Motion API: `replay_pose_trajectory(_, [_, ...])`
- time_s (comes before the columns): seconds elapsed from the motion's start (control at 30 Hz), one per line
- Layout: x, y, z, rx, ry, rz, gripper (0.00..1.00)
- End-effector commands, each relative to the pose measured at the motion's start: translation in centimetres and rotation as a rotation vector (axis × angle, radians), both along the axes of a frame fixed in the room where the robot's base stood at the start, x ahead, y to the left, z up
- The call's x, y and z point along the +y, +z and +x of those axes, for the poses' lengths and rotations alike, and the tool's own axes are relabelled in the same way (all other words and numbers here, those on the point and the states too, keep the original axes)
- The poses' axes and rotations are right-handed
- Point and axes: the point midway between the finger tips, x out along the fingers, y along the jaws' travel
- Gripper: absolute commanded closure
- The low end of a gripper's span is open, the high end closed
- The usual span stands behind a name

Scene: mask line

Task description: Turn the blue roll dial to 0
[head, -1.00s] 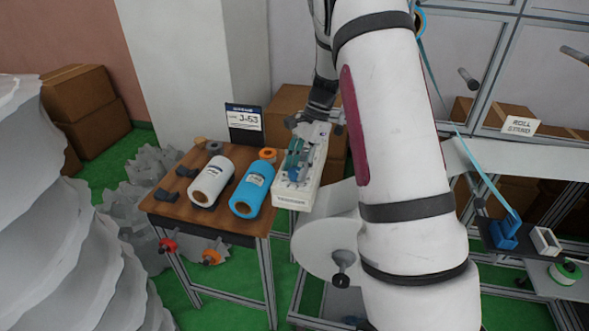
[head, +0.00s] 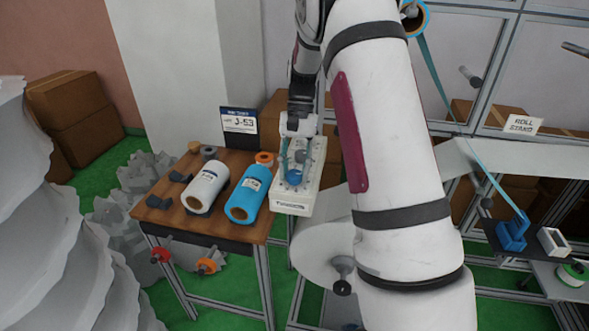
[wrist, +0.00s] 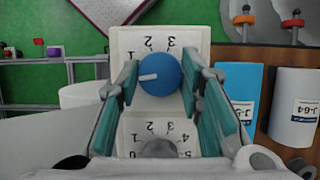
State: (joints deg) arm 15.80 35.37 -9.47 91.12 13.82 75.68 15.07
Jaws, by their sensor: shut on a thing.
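The blue roll dial (wrist: 163,82) sits on a white panel (wrist: 203,44) with printed numbers. Its white pointer points left in the wrist view, below the visible 1; the 0 mark of this dial is hidden. My gripper (wrist: 160,84) has its teal fingers on both sides of the dial and is shut on it. In the head view my gripper (head: 297,152) comes down from above onto the blue dial (head: 294,177) on the white box (head: 292,208). A grey dial (wrist: 159,149) with its own number scale lies nearer in the wrist view.
A blue roll (head: 246,195) and a white roll (head: 207,187) lie on the wooden table (head: 170,214), left of the box. A J-53 sign (head: 240,124) stands behind them. Red (head: 160,255) and orange (head: 207,266) knobs stick out at the table's front.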

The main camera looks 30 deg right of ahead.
Motion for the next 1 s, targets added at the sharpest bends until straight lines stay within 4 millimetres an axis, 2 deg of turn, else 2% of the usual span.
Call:
replay_pose_trajectory(0.53, [0.01, 0.01, 0.0, 0.0, 0.025, 0.0, 0.94])
replay_pose_trajectory(0.57, [0.01, 0.01, 0.0, 0.0, 0.025, 0.0, 0.59])
replay_pose_trajectory(0.6, [0.02, 0.01, 0.01, 0.0, 0.025, 0.0, 0.5])
replay_pose_trajectory(0.63, [0.02, 0.0, 0.01, 0.0, 0.024, 0.0, 0.47])
replay_pose_trajectory(1.0, [-0.11, 0.35, 0.15, -0.001, 0.022, 0.0, 0.47])
